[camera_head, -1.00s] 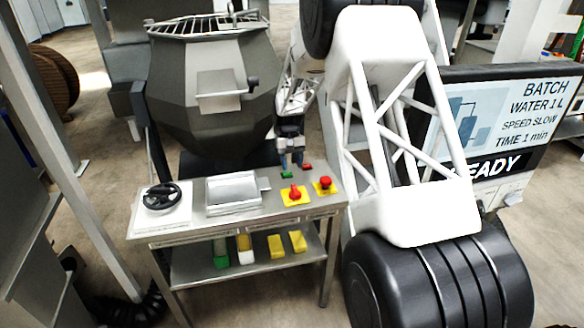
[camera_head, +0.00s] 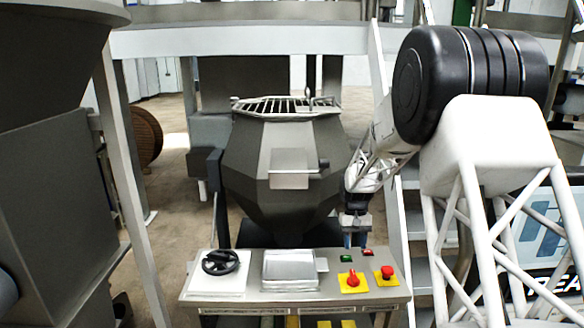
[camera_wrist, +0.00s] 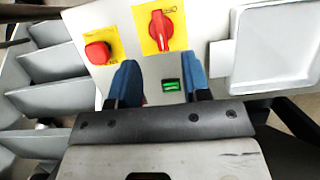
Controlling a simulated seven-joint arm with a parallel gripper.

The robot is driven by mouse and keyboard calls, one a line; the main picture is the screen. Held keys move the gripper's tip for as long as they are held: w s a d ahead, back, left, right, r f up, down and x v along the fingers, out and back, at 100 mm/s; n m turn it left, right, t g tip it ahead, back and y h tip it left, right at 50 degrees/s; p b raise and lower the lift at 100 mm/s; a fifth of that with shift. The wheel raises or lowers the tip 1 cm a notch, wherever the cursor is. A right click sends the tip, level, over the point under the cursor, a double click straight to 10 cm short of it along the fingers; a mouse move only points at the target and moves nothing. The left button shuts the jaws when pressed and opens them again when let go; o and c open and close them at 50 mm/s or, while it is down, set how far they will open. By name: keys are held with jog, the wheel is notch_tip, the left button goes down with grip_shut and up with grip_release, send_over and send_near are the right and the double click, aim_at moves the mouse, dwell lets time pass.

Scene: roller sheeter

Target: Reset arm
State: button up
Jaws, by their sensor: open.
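My gripper (camera_head: 355,238) is in the head view just above the back edge of the control table (camera_head: 240,290). Its two blue fingers point down near the green button (camera_head: 347,258) and the small red button (camera_head: 368,252). In the wrist view my gripper (camera_wrist: 160,82) has its fingers apart with nothing held between them. The green button (camera_wrist: 170,86) shows between the fingers, and the small red one is partly hidden behind the left finger. I cannot tell whether the fingers touch the panel.
The red rotary switch (camera_head: 351,281) and red stop button (camera_head: 387,272) sit on yellow plates in front of my gripper. A black handwheel (camera_head: 220,262) is at the left. The grey mixer bowl (camera_head: 285,165) stands behind. Stairs (camera_wrist: 45,95) are beside the table.

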jog(key=s+a+r+t, duration=0.1)
jog(key=s+r+t, duration=0.1)
jog(key=s+r, duration=0.75)
jog(key=s+a+r+t, duration=0.1)
jog(key=s+r, duration=0.6)
jog(key=s, duration=0.5)
jog(key=s+a+r+t, duration=0.1)
jog(key=s+t, duration=0.2)
jog(key=s, duration=2.3)
jog(key=shift+a+r+t, duration=0.3)
jog(key=shift+a, duration=0.05)
